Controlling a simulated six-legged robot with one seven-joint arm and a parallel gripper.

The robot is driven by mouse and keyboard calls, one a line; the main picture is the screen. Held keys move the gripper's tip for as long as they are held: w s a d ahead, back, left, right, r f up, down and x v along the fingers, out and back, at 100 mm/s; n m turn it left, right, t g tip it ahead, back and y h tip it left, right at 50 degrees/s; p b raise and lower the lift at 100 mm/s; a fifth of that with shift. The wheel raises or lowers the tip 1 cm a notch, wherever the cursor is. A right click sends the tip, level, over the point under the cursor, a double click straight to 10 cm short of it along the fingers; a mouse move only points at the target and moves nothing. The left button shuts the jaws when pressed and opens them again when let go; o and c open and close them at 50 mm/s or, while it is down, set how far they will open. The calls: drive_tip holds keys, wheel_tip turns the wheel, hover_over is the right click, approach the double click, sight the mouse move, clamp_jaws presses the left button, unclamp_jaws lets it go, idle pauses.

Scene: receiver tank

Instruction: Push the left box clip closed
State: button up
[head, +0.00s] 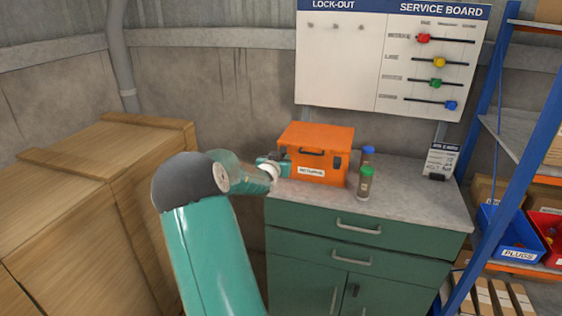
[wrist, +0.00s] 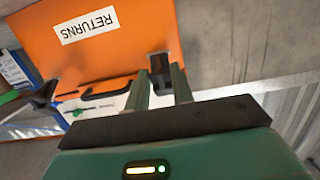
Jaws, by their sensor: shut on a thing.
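The orange box (head: 314,151) stands on the grey top of a green cabinet (head: 330,218), with its lid down. It has a black handle and a white label on its front. In the wrist view the box (wrist: 110,30) appears upside down, with its label reading RETURNS. My gripper (head: 284,165) is at the box's left front edge. In the wrist view its fingers (wrist: 159,74) are either side of the dark left clip (wrist: 159,62) and shut on it. The right clip (head: 337,162) is clear of my gripper. My gripper hides the left clip in the head view.
A small sign (head: 440,160) is farther right. Wooden crates (head: 110,170) are on the left, and a blue-framed shelf (head: 500,140) is on the right. The service board (head: 390,60) hangs behind.

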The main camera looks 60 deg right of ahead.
sight(284, 148)
drive_tip(key=r+y, duration=0.1)
drive_tip(key=d+r+y, duration=0.1)
drive_tip(key=y, duration=0.1)
drive_tip(key=g+y, duration=0.1)
drive_tip(key=y, duration=0.1)
drive_tip(key=shift+w+d+r, duration=0.15)
drive_tip(key=shift+d+r, duration=0.2)
drive_tip(key=shift+r, duration=0.05)
drive_tip(key=shift+d+r+y, duration=0.3)
drive_tip(key=shift+d+y, duration=0.05)
drive_tip(key=shift+y, duration=0.65)
drive_tip(key=shift+w+d+r+g+y, duration=0.15)
drive_tip(key=shift+d+y, duration=0.15)
drive_tip(key=shift+y, duration=0.4)
drive_tip(key=shift+s+d+r+g+y, duration=0.15)
drive_tip(key=shift+d+y, duration=0.15)
drive_tip(key=shift+y, duration=0.4)
drive_tip(key=shift+w, duration=0.15)
drive_tip(key=o, duration=0.9)
drive_tip(key=shift+d, duration=0.1)
drive_tip(key=shift+o, duration=0.4)
